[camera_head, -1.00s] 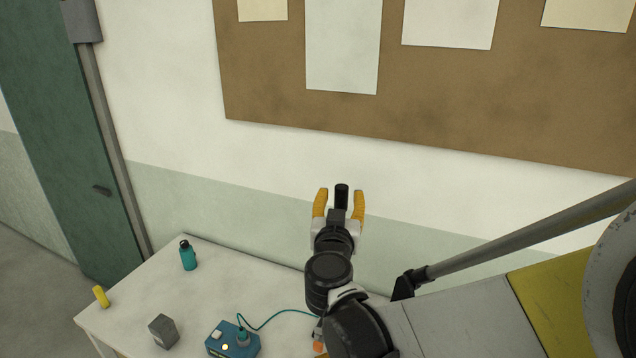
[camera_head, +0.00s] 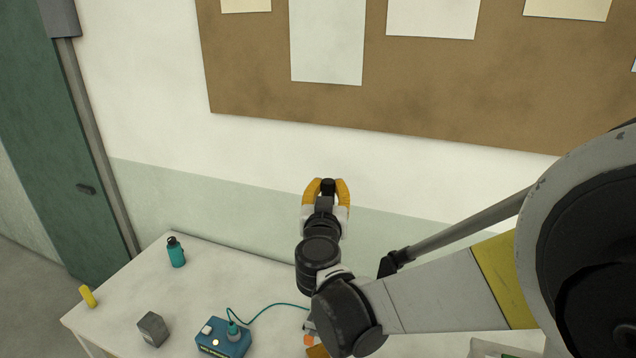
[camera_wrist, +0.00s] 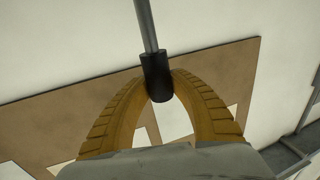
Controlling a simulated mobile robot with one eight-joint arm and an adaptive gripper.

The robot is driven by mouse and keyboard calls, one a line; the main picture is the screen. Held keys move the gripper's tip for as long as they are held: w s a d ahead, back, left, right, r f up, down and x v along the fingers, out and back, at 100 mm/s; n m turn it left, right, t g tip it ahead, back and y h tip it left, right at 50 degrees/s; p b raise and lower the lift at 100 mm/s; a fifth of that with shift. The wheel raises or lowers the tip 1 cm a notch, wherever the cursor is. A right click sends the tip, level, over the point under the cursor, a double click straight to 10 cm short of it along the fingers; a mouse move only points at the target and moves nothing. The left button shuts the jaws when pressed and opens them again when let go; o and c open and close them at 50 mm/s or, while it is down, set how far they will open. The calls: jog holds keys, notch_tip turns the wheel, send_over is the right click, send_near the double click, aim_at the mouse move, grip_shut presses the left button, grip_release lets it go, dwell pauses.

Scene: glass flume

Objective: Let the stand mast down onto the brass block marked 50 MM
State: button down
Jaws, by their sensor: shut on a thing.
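My gripper (camera_head: 328,186) is in front of the wall behind the white table. Its two yellow fingers are closed around a black cylindrical grip, which shows between them in the wrist view (camera_wrist: 157,78). A thin grey rod, seemingly the stand mast (camera_wrist: 147,25), runs from this grip to the top of the wrist view. In the head view only the dark grip end shows between the fingertips. A small brass-coloured piece (camera_head: 317,351) shows at the bottom edge, mostly hidden by my arm. No 50 MM mark can be read, so I cannot tell if it is the block.
On the white table (camera_head: 215,285) stand a teal bottle (camera_head: 176,253), a yellow cylinder (camera_head: 87,296), a dark grey block (camera_head: 152,329) and a blue box (camera_head: 223,338) with a teal cable. A pinboard (camera_head: 420,100) hangs on the wall. The table's back left is mostly clear.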

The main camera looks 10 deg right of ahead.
notch_tip(320, 180, down, 14)
jog(key=b, duration=1.1)
jog(key=shift+r, duration=0.15)
jog(key=c, duration=1.1)
grip_release()
jog(key=v, duration=1.2)
